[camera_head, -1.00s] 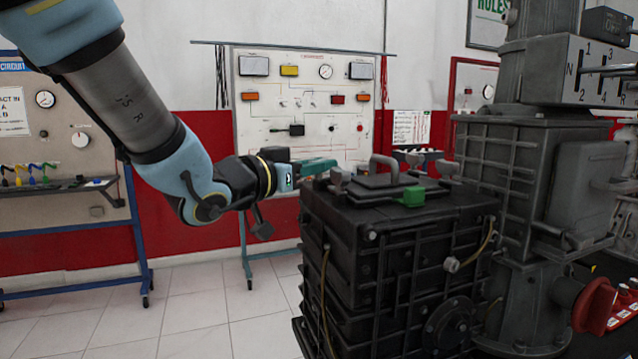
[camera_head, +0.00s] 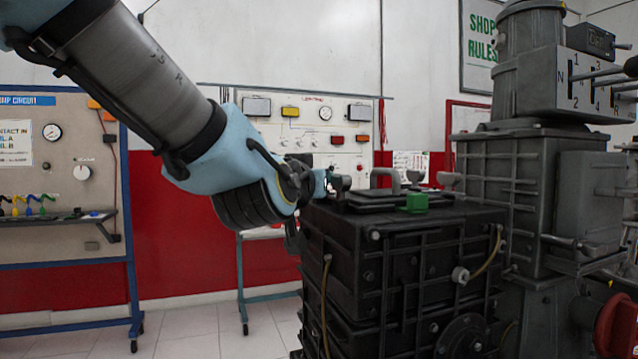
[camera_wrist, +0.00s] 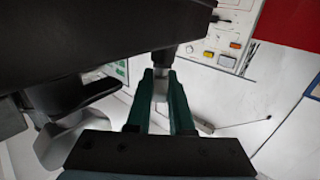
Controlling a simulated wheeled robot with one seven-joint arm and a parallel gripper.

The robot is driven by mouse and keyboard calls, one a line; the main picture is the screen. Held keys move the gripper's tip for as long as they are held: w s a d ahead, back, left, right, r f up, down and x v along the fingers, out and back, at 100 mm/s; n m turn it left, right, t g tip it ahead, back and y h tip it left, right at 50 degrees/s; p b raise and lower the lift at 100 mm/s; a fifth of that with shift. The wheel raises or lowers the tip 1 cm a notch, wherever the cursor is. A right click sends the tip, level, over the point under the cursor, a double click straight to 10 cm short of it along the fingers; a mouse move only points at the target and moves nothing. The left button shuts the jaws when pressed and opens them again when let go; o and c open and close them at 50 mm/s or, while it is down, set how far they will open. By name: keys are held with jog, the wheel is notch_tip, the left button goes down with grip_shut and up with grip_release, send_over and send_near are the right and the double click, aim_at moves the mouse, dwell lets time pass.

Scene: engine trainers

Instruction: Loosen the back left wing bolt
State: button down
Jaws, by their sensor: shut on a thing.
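The black ribbed box (camera_head: 340,230) stands right of centre in the head view. A grey wing bolt (camera_head: 345,183) is at the back left of its top. My gripper (camera_head: 329,183) reaches it level from the left. In the wrist view, the teal fingers of my gripper (camera_wrist: 160,80) are shut on the light grey wing of the bolt (camera_wrist: 160,91), below a dark post. The fingers partly hide the bolt in the head view. Another grey wing bolt (camera_head: 450,180) stands at the right of the top.
A raised lid with a grey handle (camera_head: 385,176) and a green block (camera_head: 414,203) sit on the box top. A tall grey gearbox (camera_head: 510,190) stands close on the right. Panel stands (camera_head: 60,160) are behind on the left.

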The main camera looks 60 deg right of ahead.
jog(key=shift+r, duration=0.1)
dwell(0.3)
jog(key=c, duration=0.8)
grip_release()
jog(key=shift+m+g+p, duration=0.3)
jog(key=shift+g+p, duration=0.1)
jog(key=shift+p, duration=0.15)
